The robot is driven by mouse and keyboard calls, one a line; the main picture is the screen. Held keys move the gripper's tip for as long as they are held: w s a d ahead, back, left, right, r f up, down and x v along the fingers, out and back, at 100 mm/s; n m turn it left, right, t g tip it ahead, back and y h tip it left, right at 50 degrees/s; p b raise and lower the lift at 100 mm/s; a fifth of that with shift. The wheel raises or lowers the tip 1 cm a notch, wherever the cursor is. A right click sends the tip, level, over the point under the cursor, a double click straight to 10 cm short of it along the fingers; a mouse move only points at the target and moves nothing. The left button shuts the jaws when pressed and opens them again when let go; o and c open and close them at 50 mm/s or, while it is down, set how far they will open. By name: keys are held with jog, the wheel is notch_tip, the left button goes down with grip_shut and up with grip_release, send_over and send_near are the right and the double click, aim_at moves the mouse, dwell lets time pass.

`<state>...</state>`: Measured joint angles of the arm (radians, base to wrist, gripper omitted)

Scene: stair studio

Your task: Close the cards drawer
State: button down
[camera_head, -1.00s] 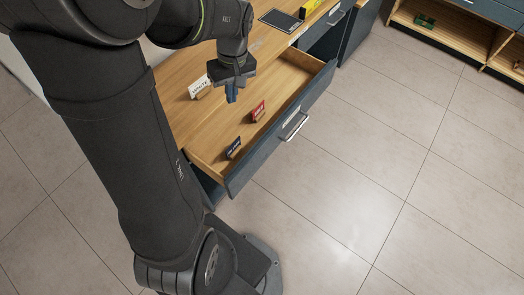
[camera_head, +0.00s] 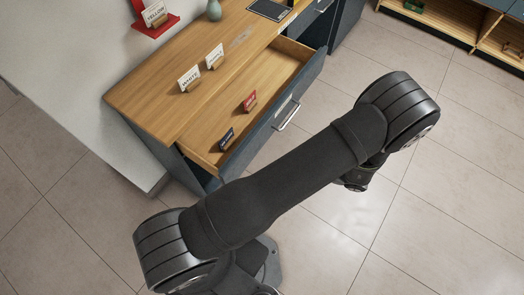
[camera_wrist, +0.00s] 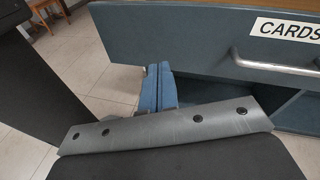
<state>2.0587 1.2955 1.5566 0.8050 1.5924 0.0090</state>
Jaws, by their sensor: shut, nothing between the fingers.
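The cards drawer (camera_head: 268,81) stands pulled out of the wooden-topped desk, and its inside shows in the head view. In the head view my arm hides the gripper.
Two white cards, one reading WHITE (camera_head: 189,78), stand on the desktop (camera_head: 150,95). A dark tablet (camera_head: 269,10) and a vase (camera_head: 214,10) are farther back. A red stand with a YELLOW card (camera_head: 154,14) is at upper left. The tiled floor (camera_head: 400,225) before the desk is clear.

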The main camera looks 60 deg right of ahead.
aim_at(254, 148)
jog(key=s+a+f+m+t+h, duration=0.1)
jog(key=s+f+m+t+h, duration=0.2)
jog(key=s+f+m+h, duration=0.15)
jog(key=shift+m, duration=0.45)
jog(key=w, duration=0.9)
jog(key=w+r, duration=0.1)
jog(key=w, duration=0.4)
jog(key=shift+w+a, duration=0.1)
jog(key=shift+w, duration=0.25)
jog(key=w, duration=1.9)
jog(key=shift+w, duration=0.75)
jog(key=shift+r, duration=0.1)
jog(key=shift+s+d, duration=0.2)
jog(key=shift+s, duration=0.2)
jog(key=s, duration=1.3)
jog(key=shift+s+a, duration=0.2)
jog(key=shift+s, duration=0.2)
